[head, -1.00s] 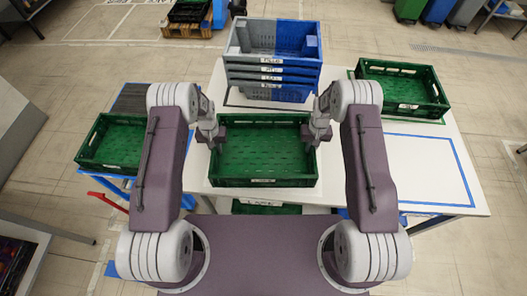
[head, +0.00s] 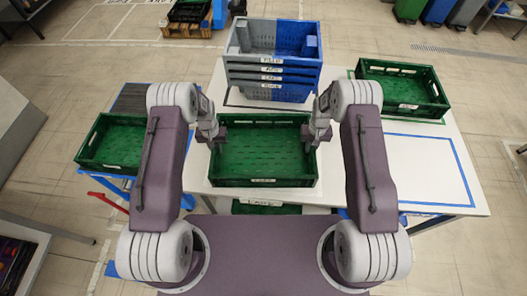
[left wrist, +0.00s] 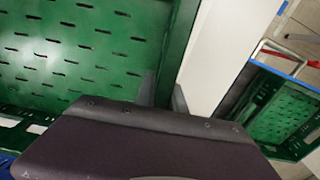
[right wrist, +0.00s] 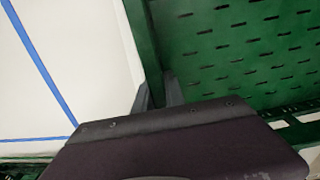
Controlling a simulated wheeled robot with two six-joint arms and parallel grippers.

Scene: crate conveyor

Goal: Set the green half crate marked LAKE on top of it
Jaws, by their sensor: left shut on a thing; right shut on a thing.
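A green half crate (head: 264,183) is in the middle of the head view, open side up, empty and level. The small label on its near wall is too blurred to read surely. My left gripper (head: 217,141) is shut on its left wall, and my right gripper (head: 313,139) is shut on its right wall. The left wrist view shows the left jaws (left wrist: 163,95) around the wall; the right wrist view shows the right jaws (right wrist: 159,93) likewise. Part of another green crate (head: 266,208) with a label shows below the near wall, mostly hidden. I cannot tell whether the held crate touches anything beneath.
A stack of grey and blue crates (head: 270,78) stands right behind on the white table (head: 425,150). A green crate (head: 402,88) sits at the back right and another (head: 110,142) at the left. The blue-taped area at right is clear.

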